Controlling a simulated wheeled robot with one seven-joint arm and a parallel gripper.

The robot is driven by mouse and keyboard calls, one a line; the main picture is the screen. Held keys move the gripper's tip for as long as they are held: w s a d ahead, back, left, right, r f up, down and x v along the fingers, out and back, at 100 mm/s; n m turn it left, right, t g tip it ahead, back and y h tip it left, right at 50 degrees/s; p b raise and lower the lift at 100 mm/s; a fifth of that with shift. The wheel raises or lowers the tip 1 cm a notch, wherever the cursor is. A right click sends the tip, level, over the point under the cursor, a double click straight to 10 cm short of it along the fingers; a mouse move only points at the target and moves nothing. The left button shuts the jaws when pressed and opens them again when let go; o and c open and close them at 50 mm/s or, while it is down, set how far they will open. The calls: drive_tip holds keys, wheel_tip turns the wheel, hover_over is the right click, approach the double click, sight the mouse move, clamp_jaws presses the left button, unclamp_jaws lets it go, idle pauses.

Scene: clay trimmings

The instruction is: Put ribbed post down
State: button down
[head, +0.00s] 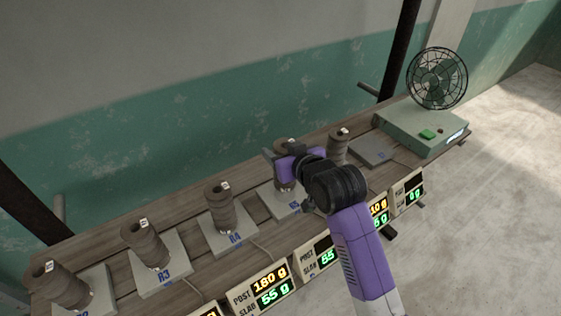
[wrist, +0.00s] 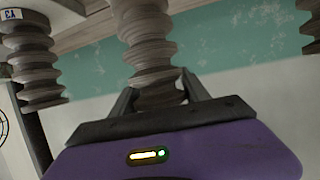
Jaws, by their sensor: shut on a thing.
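The ribbed post (wrist: 150,45) is a grey-brown stack of rounded rings, upright between my fingers in the wrist view. My gripper (wrist: 157,92) is shut on it, one dark finger on each side. In the head view my purple gripper (head: 286,163) crosses the post at mid-height, with part of the post (head: 285,186) showing beneath. The post is over a pale slab (head: 288,205) in the row; I cannot tell whether its foot touches the slab. My wrist and arm hide part of the slab and its label.
Similar posts stand on slabs to the left, including the R4 post (head: 219,203) and R3 post (head: 146,243). Another post (head: 338,147) is close on the right, beyond it an empty slab (head: 371,151). A fan (head: 437,80) stands at the far end. Displays (head: 270,283) line the front edge.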

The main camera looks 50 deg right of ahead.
drive_tip(key=shift+f, duration=1.9)
drive_tip(key=shift+f, duration=0.1)
drive_tip(key=c, duration=0.5)
unclamp_jaws()
drive_tip(key=shift+f, duration=0.15)
drive_tip(key=shift+s+r, duration=0.1)
drive_tip(key=shift+r, duration=0.1)
drive_tip(key=v, duration=1.2)
drive_tip(key=s+a+f+n+t+y, duration=0.1)
drive_tip(key=s+a+f, duration=0.2)
drive_tip(key=s+a, duration=0.15)
drive_tip(key=s+a+f+n+y, duration=0.1)
drive_tip(key=s+a+f, duration=0.25)
drive_tip(key=a, duration=0.25)
drive_tip(key=s+a+n+y, duration=0.1)
drive_tip(key=s+a, duration=0.1)
drive_tip(key=s, duration=0.2)
drive_tip(key=s+a+r+t+y, duration=0.1)
drive_tip(key=s+a, duration=0.2)
drive_tip(key=s, duration=0.2)
drive_tip(key=s+a+n+y, duration=0.1)
drive_tip(key=s+a, duration=0.2)
drive_tip(key=s, duration=0.2)
drive_tip(key=shift+s+r+n+y, duration=0.15)
drive_tip(key=shift+r+n+y, duration=0.15)
drive_tip(key=shift+r, duration=0.1)
